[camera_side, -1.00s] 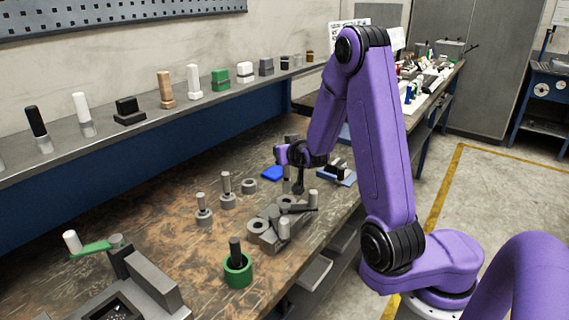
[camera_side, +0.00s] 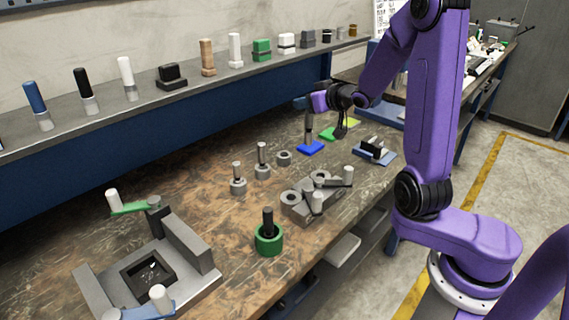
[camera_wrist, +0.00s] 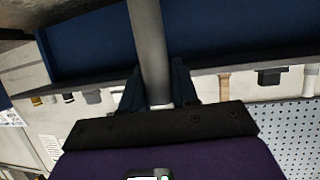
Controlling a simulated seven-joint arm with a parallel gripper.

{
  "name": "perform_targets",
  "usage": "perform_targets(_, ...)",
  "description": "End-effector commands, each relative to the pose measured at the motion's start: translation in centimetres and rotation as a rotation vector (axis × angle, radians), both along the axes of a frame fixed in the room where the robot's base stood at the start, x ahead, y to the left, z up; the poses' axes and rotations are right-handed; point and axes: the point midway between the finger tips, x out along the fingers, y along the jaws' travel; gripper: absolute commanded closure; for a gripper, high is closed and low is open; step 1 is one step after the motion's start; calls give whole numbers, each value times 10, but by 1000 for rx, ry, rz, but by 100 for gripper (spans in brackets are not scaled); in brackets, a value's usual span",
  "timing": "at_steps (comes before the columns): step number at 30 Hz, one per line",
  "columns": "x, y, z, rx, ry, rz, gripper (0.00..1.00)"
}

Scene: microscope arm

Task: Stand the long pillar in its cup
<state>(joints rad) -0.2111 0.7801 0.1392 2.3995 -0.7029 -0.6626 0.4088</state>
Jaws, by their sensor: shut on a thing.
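The long pillar is a plain grey cylinder (camera_wrist: 149,45), held near one end between the dark fingers of my gripper (camera_wrist: 157,88) in the wrist view. In the side view my gripper (camera_side: 318,102) is at the far part of the bench, and the pillar (camera_side: 309,132) hangs roughly upright below it, over or just behind a blue pad (camera_side: 311,148). I cannot tell whether its lower end touches anything. A short grey round cup (camera_side: 284,157) stands empty to the left of the pad, apart from the pillar.
Two grey cups with pins (camera_side: 238,185) (camera_side: 262,167) and a green cup with a black peg (camera_side: 268,240) stand nearer. A grey block with rings and levers (camera_side: 311,205) lies right of them. A square fixture (camera_side: 195,250) fills the front left. A shelf (camera_side: 190,95) runs behind.

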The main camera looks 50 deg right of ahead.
Motion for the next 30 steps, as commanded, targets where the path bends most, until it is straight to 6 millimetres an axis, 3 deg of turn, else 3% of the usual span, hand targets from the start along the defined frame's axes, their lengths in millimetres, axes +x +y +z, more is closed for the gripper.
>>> perform_targets(9,-8,5,1,0,-3,241,100)
perform_targets(17,-13,8,-3,1,-2,320,100)
perform_targets(23,8,5,-13,1,-1,326,100)
perform_targets(30,46,-5,-30,-1,-3,325,100)
